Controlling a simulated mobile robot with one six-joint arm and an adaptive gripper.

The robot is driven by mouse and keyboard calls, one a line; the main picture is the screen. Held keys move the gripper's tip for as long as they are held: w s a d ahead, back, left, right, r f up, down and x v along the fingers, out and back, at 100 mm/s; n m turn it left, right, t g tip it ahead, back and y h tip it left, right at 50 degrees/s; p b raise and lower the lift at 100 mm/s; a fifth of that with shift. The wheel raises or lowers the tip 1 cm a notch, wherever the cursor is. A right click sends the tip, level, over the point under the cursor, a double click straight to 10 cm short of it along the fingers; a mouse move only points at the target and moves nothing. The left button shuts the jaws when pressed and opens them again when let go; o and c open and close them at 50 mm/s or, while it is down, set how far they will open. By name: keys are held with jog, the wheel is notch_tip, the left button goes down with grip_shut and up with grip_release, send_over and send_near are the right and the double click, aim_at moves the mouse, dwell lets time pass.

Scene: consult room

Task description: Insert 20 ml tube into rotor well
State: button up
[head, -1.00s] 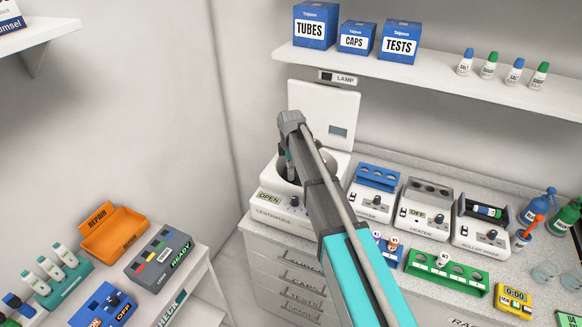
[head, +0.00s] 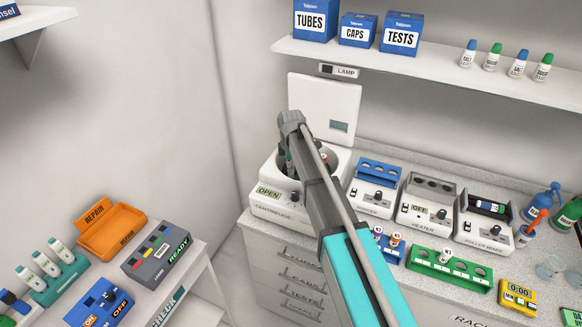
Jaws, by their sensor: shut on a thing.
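The white centrifuge (head: 268,207) stands on the counter with its lid (head: 326,108) raised and its display reading OPEN. Its rotor (head: 328,160) shows only in part, because my arm crosses in front of the bowl. My gripper (head: 291,170) points down over the left side of the bowl, largely hidden behind my own arm. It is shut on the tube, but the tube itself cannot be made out. I cannot tell which well is under it, or whether the tube touches the rotor.
Right of the centrifuge stand a blue-topped device (head: 376,180), a heater (head: 427,204) and a roller mixer (head: 486,218). A green rack (head: 450,268) and a yellow timer (head: 518,297) lie in front. A shelf (head: 420,72) with boxes and bottles hangs above. A side table carries an orange REPAIR tray (head: 112,232).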

jog(key=shift+f+b, duration=0.5)
jog(key=shift+f, duration=0.15)
jog(key=o, duration=1)
jog(key=shift+o, duration=0.2)
jog(key=shift+r, duration=0.2)
